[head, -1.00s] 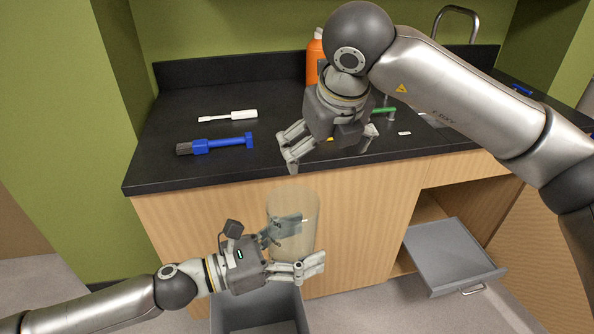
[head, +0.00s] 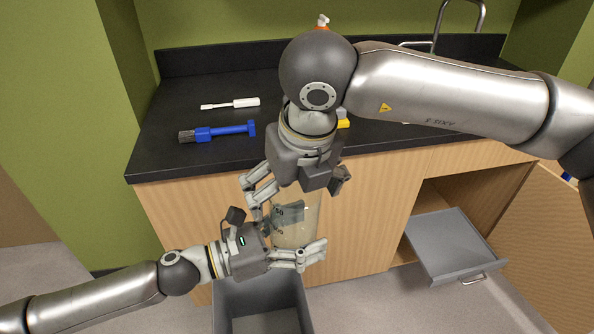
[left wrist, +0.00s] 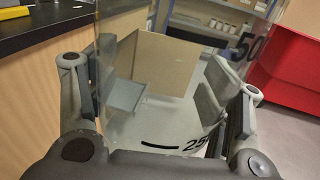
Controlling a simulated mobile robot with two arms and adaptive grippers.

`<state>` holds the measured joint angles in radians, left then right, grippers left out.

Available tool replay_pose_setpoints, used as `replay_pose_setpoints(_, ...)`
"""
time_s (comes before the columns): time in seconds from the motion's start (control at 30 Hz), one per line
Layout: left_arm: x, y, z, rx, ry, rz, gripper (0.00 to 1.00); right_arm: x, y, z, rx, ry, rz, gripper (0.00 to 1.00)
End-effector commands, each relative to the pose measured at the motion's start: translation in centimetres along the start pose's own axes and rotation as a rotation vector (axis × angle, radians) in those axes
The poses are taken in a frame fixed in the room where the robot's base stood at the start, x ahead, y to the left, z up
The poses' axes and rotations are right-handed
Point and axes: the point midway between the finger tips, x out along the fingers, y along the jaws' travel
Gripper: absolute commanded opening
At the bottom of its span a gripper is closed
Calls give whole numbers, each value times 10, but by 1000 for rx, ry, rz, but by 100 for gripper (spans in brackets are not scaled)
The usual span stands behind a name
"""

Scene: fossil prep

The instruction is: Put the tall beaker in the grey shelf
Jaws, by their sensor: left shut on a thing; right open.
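The tall beaker (head: 310,210) is clear with dark markings and hangs upright in front of the cabinet. My left gripper (head: 306,237) is shut on its lower part; the beaker's glass (left wrist: 165,112) also fills the left wrist view between the fingers. My right gripper (head: 293,187) is open above, its fingers on either side of the beaker's upper part. I cannot tell whether they touch it; the right hand hides the rim. The grey shelf (head: 450,240) is slid out of the open cabinet at the right and looks empty. It also shows through the glass in the left wrist view (left wrist: 125,95).
A grey open bin (head: 262,290) stands on the floor below the beaker. The open wooden door (head: 530,215) stands right of the shelf.

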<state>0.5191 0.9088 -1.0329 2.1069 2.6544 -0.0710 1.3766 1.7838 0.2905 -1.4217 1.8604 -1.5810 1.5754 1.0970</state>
Motion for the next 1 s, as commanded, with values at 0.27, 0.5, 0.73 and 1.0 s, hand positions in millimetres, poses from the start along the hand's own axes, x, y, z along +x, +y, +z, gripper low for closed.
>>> replay_pose_setpoints(0.27, 0, 0, 0, 0, 0, 0, 2, 34, 0, 0, -1, 1, 1, 100)
replay_pose_setpoints(0.5, 0, 0, 0, 0, 0, 0, 2, 40, 0, 0, -2, -1, 1, 100)
replay_pose_setpoints(0.73, 0, 0, 0, 0, 0, 0, 2, 40, 0, 0, -1, -1, 1, 88)
replay_pose_setpoints(1.0, 0, 0, 1, 0, -1, -1, 2, 40, 1, 0, -3, -1, 3, 55)
